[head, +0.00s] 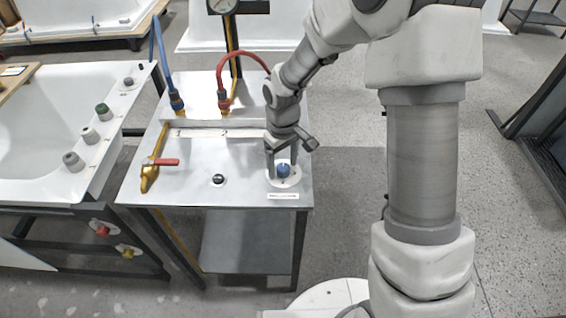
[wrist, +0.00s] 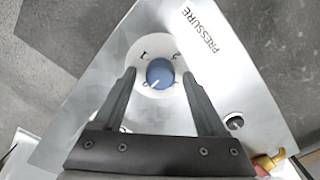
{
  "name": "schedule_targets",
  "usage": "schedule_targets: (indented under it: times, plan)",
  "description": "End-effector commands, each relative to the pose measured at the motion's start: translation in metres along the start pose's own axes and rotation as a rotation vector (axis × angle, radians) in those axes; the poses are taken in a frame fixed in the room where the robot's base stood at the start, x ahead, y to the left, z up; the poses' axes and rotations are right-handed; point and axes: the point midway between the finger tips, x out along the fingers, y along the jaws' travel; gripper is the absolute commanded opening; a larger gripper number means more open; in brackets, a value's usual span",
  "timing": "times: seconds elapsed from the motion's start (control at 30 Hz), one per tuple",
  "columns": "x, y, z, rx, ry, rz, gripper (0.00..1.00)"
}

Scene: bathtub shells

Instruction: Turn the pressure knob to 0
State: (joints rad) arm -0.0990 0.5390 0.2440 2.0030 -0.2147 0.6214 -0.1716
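The pressure knob (head: 284,170) is a blue round knob on a white dial plate at the right front of the metal table. In the wrist view the knob (wrist: 160,70) sits between my fingers, with marks 1, 2 and what looks like 0 around it. A small white pointer mark on the knob seems to face lower left, near the 0; it is too small to be sure. The word PRESSURE is printed beside the dial. My gripper (head: 282,158) points down over the knob. Its fingers (wrist: 160,76) are open, one on each side of the knob with gaps.
A small black knob (head: 218,180) and a brass valve with a red lever (head: 165,162) are on the same metal table (head: 232,160). Blue and red hoses (head: 220,75) rise behind. A white tub (head: 40,120) with several knobs stands at left. Open floor lies to the right.

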Motion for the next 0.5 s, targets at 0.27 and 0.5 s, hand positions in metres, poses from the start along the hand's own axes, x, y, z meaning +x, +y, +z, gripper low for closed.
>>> schedule_targets:
  times: [0.27, 0.5]
  plan:
    - [-0.001, 0.000, 0.001, 0.001, -0.001, 0.000, 0.74]
    - [-0.034, 0.001, 0.000, 0.003, 0.003, 0.002, 0.74]
